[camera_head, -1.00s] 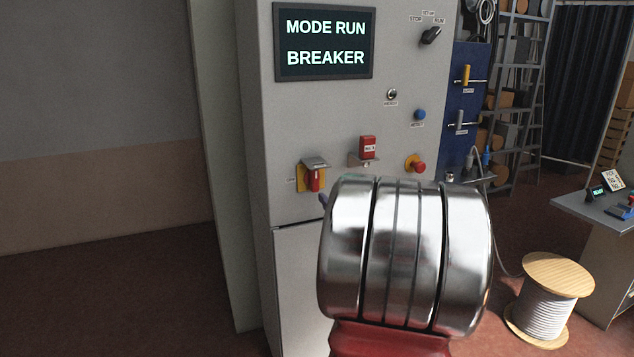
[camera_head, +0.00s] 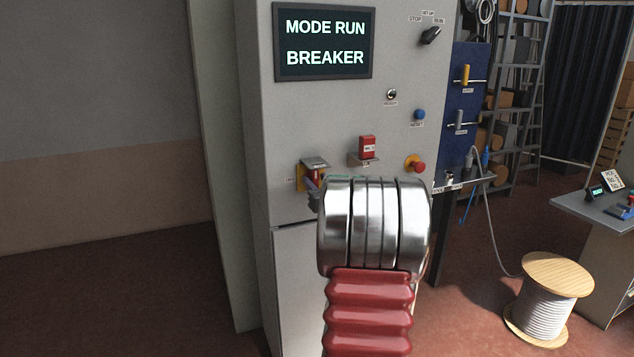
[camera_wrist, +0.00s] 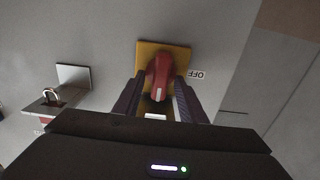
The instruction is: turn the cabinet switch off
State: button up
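In the wrist view the red handle (camera_wrist: 160,72) and yellow plate (camera_wrist: 178,52) show upside down, with an OFF label (camera_wrist: 197,75) beside the plate. My gripper (camera_wrist: 160,85) is open, its dark fingers on either side of the handle with narrow gaps showing. In the head view my wrist covers most of the gripper; a dark finger shows at the handle. The cabinet screen (camera_head: 325,42) reads MODE RUN BREAKER.
A red padlock-like block (camera_head: 367,147) sits on a bracket right of the switch; a bracket with a shackle shows in the wrist view (camera_wrist: 50,97). A red stop button (camera_head: 418,167), blue reset button (camera_head: 419,114) and black selector (camera_head: 431,36) are nearby. A cable spool (camera_head: 543,300) stands right.

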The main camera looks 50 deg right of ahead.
jog(key=shift+w, duration=0.1)
jog(key=shift+c, duration=0.5)
grip_shut()
jog(key=shift+d, duration=0.2)
jog(key=shift+a, duration=0.1)
